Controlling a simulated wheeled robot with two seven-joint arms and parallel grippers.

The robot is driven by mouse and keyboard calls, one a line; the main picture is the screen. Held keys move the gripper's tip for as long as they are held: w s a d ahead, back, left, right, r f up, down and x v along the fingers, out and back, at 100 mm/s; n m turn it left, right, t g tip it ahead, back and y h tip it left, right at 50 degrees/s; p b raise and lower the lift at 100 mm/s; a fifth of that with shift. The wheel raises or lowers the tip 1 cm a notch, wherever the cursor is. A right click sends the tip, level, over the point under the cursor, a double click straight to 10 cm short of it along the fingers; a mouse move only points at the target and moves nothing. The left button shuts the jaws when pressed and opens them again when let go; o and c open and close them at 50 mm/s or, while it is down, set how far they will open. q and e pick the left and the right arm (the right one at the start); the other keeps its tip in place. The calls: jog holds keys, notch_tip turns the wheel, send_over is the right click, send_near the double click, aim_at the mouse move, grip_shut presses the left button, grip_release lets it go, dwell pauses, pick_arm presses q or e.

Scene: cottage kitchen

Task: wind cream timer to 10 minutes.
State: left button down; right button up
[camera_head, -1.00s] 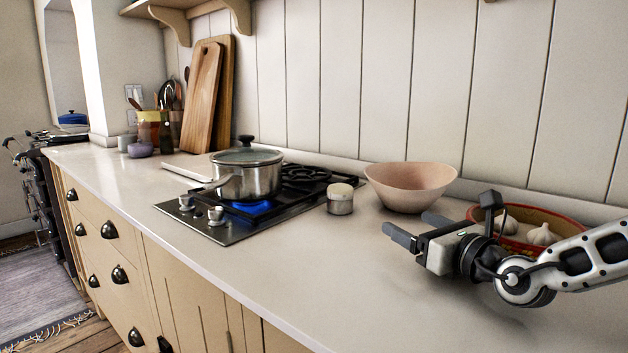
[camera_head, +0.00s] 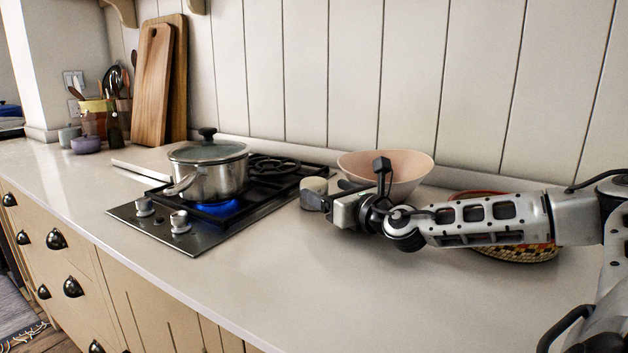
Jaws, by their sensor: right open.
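The cream timer (camera_head: 314,184) stands upright on the counter, just right of the hob. Its cream top shows, while its lower part is mostly hidden behind a dark finger of my right gripper (camera_head: 325,192). My right gripper is open and low over the counter, its fingers pointing left at the timer. One finger overlaps the timer's near side and the other lies behind and to the right. I cannot tell whether either finger touches it. The timer's markings are too small to read. My left gripper is out of view.
A lidded steel pot (camera_head: 207,172) sits on the hob (camera_head: 170,232) over a blue flame. A pink bowl (camera_head: 410,172) stands behind my right gripper. A patterned bowl (camera_head: 530,253) is partly hidden by my right arm. The front counter (camera_head: 330,290) is clear.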

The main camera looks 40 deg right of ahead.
aim_at(314, 179)
jog(key=w, duration=0.1)
jog(key=w+p, duration=0.1)
jog(key=w, duration=0.1)
jog(key=w+p, duration=0.1)
jog(key=shift+w+d+r, duration=0.15)
jog(key=shift+d+r, duration=0.05)
jog(key=shift+d, duration=0.1)
jog(key=shift+w+f, duration=0.15)
jog(key=shift+w, duration=0.5)
jog(key=c, duration=1)
